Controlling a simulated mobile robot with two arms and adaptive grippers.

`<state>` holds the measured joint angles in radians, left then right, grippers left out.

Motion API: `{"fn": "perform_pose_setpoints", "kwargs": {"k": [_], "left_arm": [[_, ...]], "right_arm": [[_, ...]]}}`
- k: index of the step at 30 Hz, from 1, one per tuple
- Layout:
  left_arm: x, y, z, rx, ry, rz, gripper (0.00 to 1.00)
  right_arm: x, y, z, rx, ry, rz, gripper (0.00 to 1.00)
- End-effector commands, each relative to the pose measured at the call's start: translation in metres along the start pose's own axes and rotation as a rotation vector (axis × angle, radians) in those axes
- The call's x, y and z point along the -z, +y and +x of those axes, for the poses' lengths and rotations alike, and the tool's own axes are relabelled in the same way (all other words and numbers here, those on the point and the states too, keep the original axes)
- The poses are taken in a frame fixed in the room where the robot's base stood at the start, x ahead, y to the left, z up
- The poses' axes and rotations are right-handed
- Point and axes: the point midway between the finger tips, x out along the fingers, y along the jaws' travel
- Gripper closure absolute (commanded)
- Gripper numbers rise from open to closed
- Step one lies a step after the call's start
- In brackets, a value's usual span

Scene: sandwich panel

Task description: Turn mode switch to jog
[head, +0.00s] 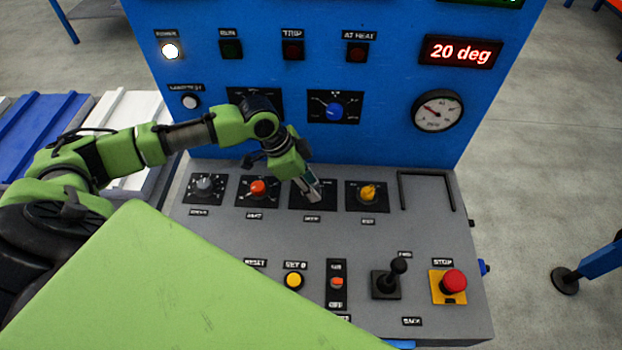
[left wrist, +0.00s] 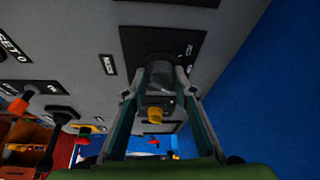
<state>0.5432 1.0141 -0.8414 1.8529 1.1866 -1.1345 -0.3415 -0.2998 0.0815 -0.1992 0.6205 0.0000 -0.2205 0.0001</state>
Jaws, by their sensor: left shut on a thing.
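The mode switch sits on a black square plate (head: 327,188), third in the row of knobs on the grey sloped console. My left gripper (head: 313,196) reaches down onto this plate from the upper left and hides most of the knob. In the left wrist view, the left gripper's two fingers (left wrist: 163,74) close in on a dark knob at the middle of the black plate (left wrist: 138,38). They are shut on the knob, which is mostly hidden between the tips. The knob's pointing direction cannot be told. Small white lettering shows at the plate's edge. My right gripper is not in view.
An orange-red knob (head: 258,187) is left of the mode plate, and a yellow knob (head: 368,193) is right of it. A black handle (head: 427,175), joystick (head: 397,269) and red stop button (head: 453,281) stand on the console. The blue upright panel (head: 390,130) rises behind.

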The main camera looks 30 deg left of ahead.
Motion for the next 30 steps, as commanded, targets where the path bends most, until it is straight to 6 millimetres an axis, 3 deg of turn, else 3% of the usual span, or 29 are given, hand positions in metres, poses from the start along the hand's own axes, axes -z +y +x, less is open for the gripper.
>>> {"fn": "perform_pose_setpoints", "kwargs": {"k": [1, 12, 30], "left_arm": [[0.002, 0.003, -0.007, 0.01, -0.002, -0.034, 0.96], [0.004, 0.005, -0.007, 0.14, -0.002, -0.35, 0.96], [0.006, 0.008, -0.004, 0.358, -0.001, -0.882, 0.96]], "right_arm": [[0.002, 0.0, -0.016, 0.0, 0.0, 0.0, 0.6], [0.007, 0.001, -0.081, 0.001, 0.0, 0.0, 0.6], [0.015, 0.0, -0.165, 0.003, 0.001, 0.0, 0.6]]}}
